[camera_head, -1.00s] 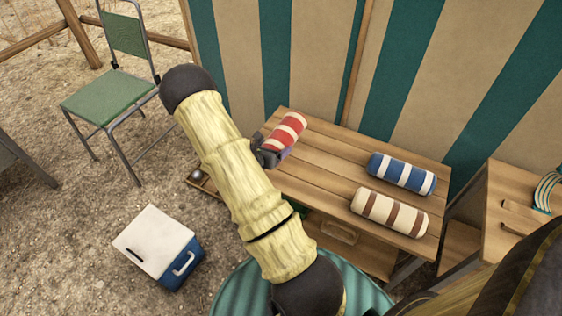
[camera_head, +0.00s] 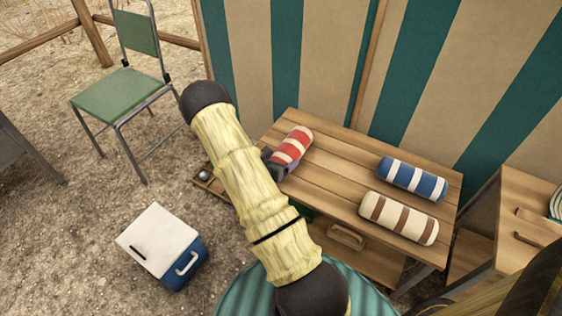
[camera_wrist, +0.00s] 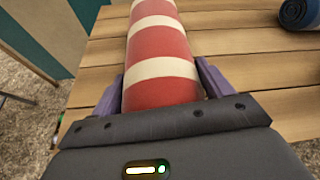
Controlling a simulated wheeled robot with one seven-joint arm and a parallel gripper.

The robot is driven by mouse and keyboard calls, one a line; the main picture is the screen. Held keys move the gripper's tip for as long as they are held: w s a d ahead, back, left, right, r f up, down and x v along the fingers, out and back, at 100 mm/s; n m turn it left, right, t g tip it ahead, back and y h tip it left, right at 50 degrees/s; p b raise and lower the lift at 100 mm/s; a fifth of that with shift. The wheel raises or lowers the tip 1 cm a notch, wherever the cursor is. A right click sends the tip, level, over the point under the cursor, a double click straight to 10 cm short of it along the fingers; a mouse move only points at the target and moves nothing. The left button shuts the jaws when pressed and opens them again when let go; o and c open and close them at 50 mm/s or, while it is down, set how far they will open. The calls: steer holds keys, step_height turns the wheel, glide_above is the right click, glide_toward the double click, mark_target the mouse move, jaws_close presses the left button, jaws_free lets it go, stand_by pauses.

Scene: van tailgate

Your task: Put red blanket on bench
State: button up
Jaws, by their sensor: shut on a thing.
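The red blanket, a roll with white stripes (camera_head: 293,146), is at the left end of the wooden bench (camera_head: 325,185). My gripper (camera_head: 277,163) is shut on its near end, partly hidden behind my arm in the head view. In the wrist view the red blanket (camera_wrist: 162,60) lies between the two purple fingers of my gripper (camera_wrist: 162,85), with bench planks on both sides. The blanket appears to be at or just above the bench top; I cannot tell whether it touches.
A blue striped roll (camera_head: 412,179) and a cream-and-brown striped roll (camera_head: 399,218) lie on the bench's right part. A cooler (camera_head: 162,245) and a green chair (camera_head: 117,95) stand left. A striped canvas wall (camera_head: 310,60) is behind the bench. The bench's middle is clear.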

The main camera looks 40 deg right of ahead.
steer(key=shift+f, duration=0.1)
steer(key=o, duration=1.2)
steer(key=shift+a+r, duration=0.2)
steer(key=p+v, duration=0.2)
steer(key=v, duration=0.9)
steer(key=shift+s+a+p, duration=0.25)
steer(key=shift+p, duration=0.1)
steer(key=shift+r, duration=0.15)
